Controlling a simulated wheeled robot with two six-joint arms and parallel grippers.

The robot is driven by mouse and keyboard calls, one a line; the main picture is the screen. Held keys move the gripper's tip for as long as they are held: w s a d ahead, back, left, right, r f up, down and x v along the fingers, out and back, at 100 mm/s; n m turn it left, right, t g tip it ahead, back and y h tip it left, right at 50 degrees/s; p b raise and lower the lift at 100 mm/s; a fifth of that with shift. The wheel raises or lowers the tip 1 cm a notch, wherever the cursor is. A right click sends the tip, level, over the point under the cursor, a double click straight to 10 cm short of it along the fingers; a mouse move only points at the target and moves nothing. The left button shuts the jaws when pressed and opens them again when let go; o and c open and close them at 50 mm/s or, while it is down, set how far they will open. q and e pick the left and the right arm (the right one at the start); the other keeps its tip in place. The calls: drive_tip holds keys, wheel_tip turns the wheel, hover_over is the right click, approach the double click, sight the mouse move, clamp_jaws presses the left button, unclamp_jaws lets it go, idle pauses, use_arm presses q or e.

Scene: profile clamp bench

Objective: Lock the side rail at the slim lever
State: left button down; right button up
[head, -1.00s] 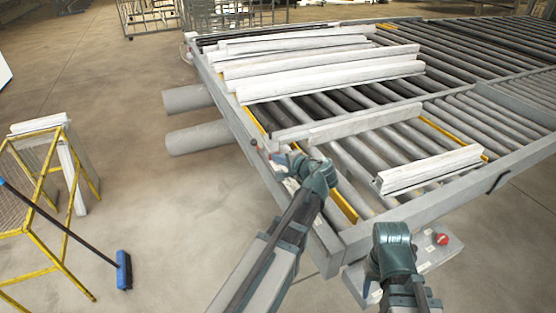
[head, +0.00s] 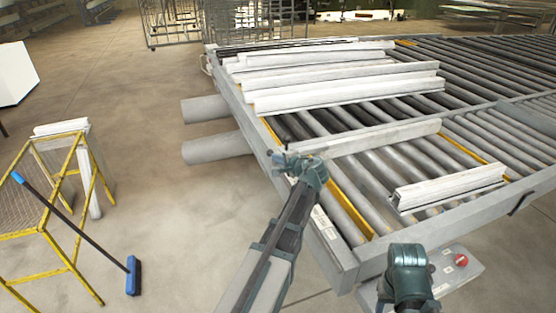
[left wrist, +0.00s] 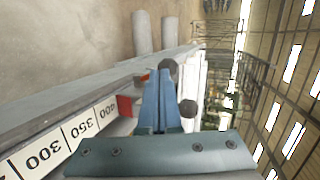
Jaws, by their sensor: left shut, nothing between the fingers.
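My left gripper (head: 279,163) is at the near left edge of the roller table, shut and empty. In the left wrist view its blue fingers (left wrist: 161,98) lie together between two dark round knobs, one on the upper side (left wrist: 168,69) and one on the lower right (left wrist: 188,108). Red parts show beside the fingers, one at the scale (left wrist: 125,105) and one by the upper knob (left wrist: 142,78). I cannot tell which is the slim lever, or whether the fingers touch it. The grey side rail (left wrist: 100,92) runs along a scale marked 300 and 350. My right gripper's fingers are not visible.
Several white profiles (head: 340,92) lie across the rollers, and another white profile (head: 450,187) lies at the right. A control box with a red button (head: 461,260) sits at the near edge. A yellow stand (head: 60,200) and a blue broom (head: 133,275) stand on the floor at left.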

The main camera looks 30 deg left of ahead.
use_arm(q)
drive_tip(key=w+a+r+g+h+p, duration=0.1)
drive_tip(key=h+p, duration=0.1)
drive_tip(key=p, duration=0.4)
drive_tip(key=w+a+r+g+h+p, duration=0.2)
drive_tip(key=p, duration=0.4)
drive_tip(key=shift+a+m+h, duration=0.3)
drive_tip(key=shift+w+a+g+h+p, duration=0.25)
drive_tip(key=shift+g+h+p, duration=0.15)
drive_tip(key=shift+g, duration=0.1)
drive_tip(key=shift+w+a+f, duration=0.15)
drive_tip(key=shift+a, duration=0.1)
drive_tip(key=shift+w+a, duration=0.1)
